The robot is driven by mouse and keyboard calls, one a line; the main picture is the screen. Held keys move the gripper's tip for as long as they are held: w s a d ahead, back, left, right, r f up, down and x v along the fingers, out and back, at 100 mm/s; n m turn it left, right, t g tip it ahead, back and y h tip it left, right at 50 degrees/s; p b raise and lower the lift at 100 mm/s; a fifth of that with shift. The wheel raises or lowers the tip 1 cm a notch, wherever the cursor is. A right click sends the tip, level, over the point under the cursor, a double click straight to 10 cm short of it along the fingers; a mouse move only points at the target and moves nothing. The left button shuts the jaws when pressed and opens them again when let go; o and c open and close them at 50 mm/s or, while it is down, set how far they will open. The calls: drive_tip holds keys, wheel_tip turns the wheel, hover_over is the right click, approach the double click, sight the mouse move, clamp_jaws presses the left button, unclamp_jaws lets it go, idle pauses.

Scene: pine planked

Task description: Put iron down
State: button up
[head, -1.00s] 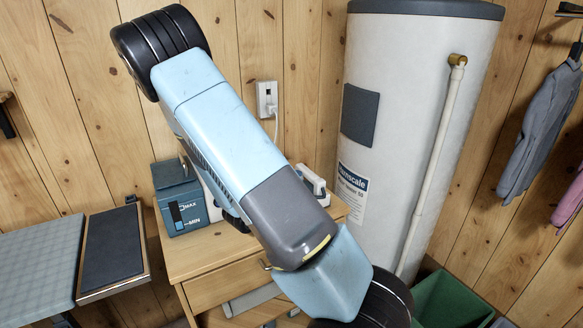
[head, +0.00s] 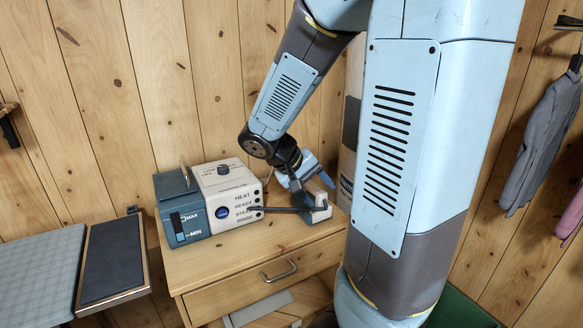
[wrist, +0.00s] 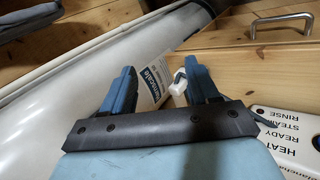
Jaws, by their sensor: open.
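A small white object with dark parts, which looks like the iron (head: 319,207), is at the right end of the wooden cabinet top (head: 190,268). My gripper (head: 308,182) is at it, just above the cabinet's right side, and hides part of it. In the wrist view my gripper (wrist: 160,68) has its two blue fingers apart. A small white piece (wrist: 178,88), likely part of the iron, shows between them near the right finger. I cannot tell whether a finger touches it. The white steam station (head: 228,190) with its teal tank (head: 182,208) stands left of the gripper.
The cabinet has a drawer handle (head: 279,271) in front. A white water heater (wrist: 90,85) stands close beside the cabinet. A dark padded board (head: 113,258) is at the left, and grey and pink clothes hang at the right. The cabinet's front strip is clear.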

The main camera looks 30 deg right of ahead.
drive_tip(key=s+a+r+n+t+y, duration=0.2)
drive_tip(key=s+a+r+t+y, duration=0.4)
drive_tip(key=s+a+r, duration=0.3)
wheel_tip(320, 180, up, 4)
drive_tip(key=a+y, duration=0.1)
drive_tip(key=a, duration=0.1)
drive_tip(key=shift+a+t+y, duration=0.3)
drive_tip(key=shift+a, duration=0.05)
